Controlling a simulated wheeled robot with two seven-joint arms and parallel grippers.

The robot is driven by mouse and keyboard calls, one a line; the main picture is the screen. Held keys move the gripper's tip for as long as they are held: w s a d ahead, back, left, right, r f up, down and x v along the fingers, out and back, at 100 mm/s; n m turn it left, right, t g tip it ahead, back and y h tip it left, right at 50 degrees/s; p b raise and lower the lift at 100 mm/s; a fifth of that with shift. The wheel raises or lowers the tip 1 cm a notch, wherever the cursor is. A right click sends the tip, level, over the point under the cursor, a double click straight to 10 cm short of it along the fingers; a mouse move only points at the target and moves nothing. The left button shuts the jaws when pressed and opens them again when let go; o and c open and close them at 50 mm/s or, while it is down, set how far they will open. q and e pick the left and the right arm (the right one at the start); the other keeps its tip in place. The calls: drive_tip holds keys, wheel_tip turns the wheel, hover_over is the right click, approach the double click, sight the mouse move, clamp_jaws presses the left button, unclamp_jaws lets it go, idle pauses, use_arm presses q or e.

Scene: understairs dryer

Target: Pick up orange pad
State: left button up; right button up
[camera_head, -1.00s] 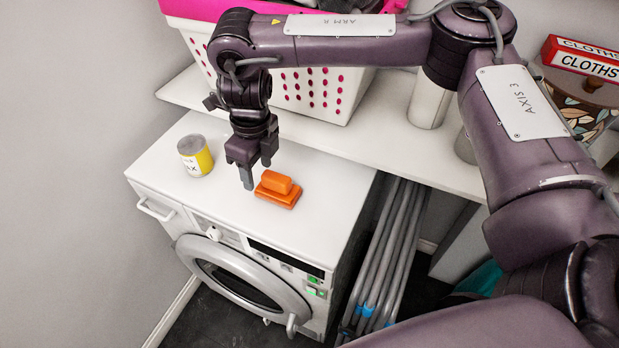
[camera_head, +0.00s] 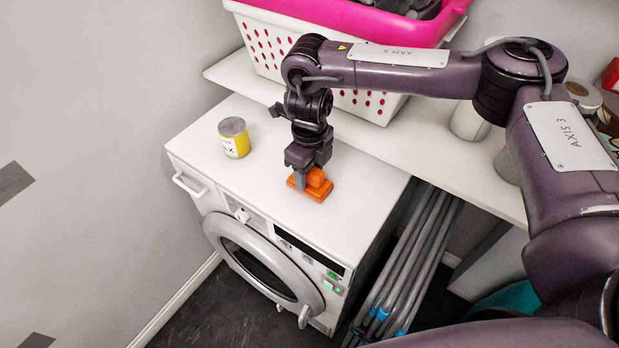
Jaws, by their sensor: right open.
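The orange pad (camera_head: 318,189) lies on the white top of the dryer (camera_head: 262,172), near its right part. It has a flat base and a smaller raised block on top. My right gripper (camera_head: 309,181) points down right at the pad, its fingers overlapping the pad's raised block in the picture. It is open. One finger shows at the block's left side; the other is hidden, so I cannot tell whether the fingers touch the pad. My left gripper is not in view.
A yellow and white can (camera_head: 235,141) stands left of the pad. A white shelf (camera_head: 425,146) behind holds a pink-rimmed laundry basket (camera_head: 262,45). Grey poles (camera_head: 412,262) lean right of the dryer. The dryer top's front left is clear.

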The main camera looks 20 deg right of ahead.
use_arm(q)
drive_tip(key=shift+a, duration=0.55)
use_arm(e)
clamp_jaws()
drive_tip(key=shift+r, duration=0.15)
drive_tip(key=shift+r, duration=0.25)
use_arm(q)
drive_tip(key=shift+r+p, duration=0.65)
use_arm(e)
drive_tip(key=d+r+n, duration=0.2)
drive_tip(key=r+n, duration=0.9)
drive_tip(key=n, duration=0.3)
drive_tip(key=d+r+n, duration=0.2)
drive_tip(key=r+n, duration=0.8)
drive_tip(key=n, duration=0.4)
drive_tip(key=shift+w+r, duration=0.4)
drive_tip(key=shift+w, duration=0.05)
